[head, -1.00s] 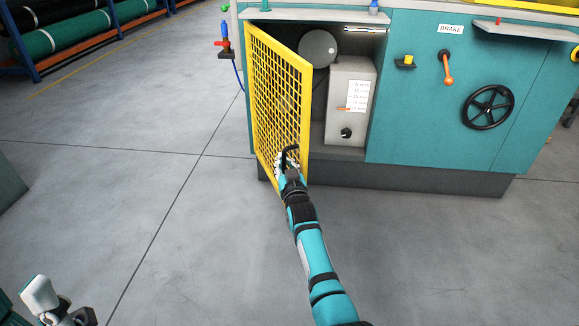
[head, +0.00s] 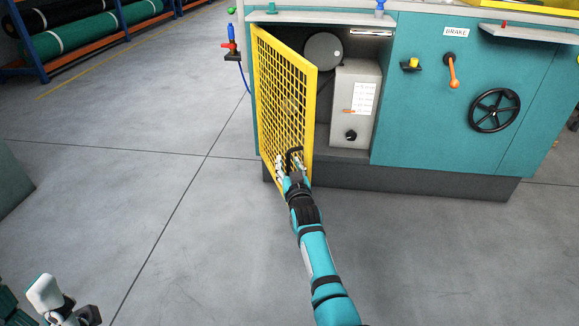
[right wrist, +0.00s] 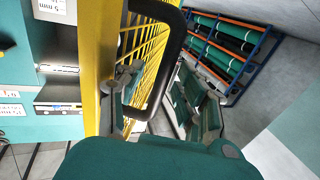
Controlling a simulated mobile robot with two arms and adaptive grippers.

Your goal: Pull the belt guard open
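The belt guard (head: 283,95) is a yellow mesh door, hinged at the left of the teal machine's opening and standing well open. Its black bar handle (head: 294,153) is low near the free edge; it looms large in the right wrist view (right wrist: 173,60). My right gripper (head: 291,165) is at the handle. In the right wrist view its fingers (right wrist: 158,100) stand apart, one on each side of the handle's lower part; contact is unclear. My left gripper (head: 75,316) is low at the left, partly cut off, far from the guard.
Behind the guard are a grey round pulley (head: 323,48) and a grey box (head: 353,103). The machine front carries an orange brake lever (head: 453,72) and a black handwheel (head: 494,110). A rack of rolls (head: 75,35) stands far left. The floor left of the guard is clear.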

